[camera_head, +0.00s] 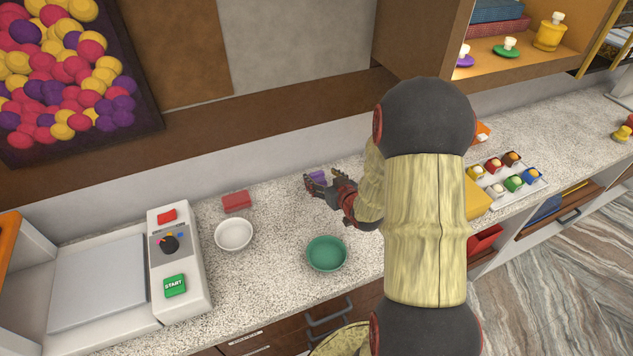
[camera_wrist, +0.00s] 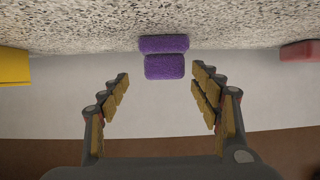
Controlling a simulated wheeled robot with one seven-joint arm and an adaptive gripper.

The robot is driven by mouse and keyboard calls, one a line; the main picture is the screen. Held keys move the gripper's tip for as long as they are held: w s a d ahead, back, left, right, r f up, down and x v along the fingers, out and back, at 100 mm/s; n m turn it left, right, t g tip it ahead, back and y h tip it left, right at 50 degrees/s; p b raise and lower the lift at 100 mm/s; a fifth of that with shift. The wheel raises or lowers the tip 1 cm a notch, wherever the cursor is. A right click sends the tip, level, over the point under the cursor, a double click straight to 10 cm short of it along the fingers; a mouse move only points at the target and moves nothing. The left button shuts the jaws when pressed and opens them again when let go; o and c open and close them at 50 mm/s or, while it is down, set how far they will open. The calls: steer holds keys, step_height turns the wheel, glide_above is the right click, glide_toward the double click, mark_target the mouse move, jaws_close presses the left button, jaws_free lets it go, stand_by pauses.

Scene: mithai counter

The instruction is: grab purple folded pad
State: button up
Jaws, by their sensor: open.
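The purple folded pad (camera_wrist: 165,66) lies on the speckled counter close to the back wall. In the wrist view it shows as two stacked purple layers, ahead of and between my fingers. In the head view only a small part of the pad (camera_head: 318,176) shows, just behind the fingertips. My gripper (camera_head: 314,186) is open. In the wrist view my gripper (camera_wrist: 159,82) has its fingers spread wide on either side, with nothing held between them. I cannot tell how far the fingertips are from the pad.
A red block (camera_head: 236,201), a white bowl (camera_head: 234,234) and a green bowl (camera_head: 326,253) stand on the counter left of and in front of my gripper. A yellow block (camera_head: 478,196) is to the right. The white machine (camera_head: 185,262) with a START button is at left.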

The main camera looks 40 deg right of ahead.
mark_target(315, 172)
steer(key=shift+x, duration=1.2)
steer(key=shift+a+r+b+x, duration=0.15)
steer(key=shift+b+x, duration=0.35)
steer(key=shift+x, duration=0.85)
steer(key=shift+a+r+b+x, duration=0.15)
steer(key=shift+b+x, duration=0.35)
steer(key=shift+x, duration=0.9)
steer(key=shift+w, duration=0.1)
steer(key=shift+c, duration=1.4)
steer(key=c, duration=1)
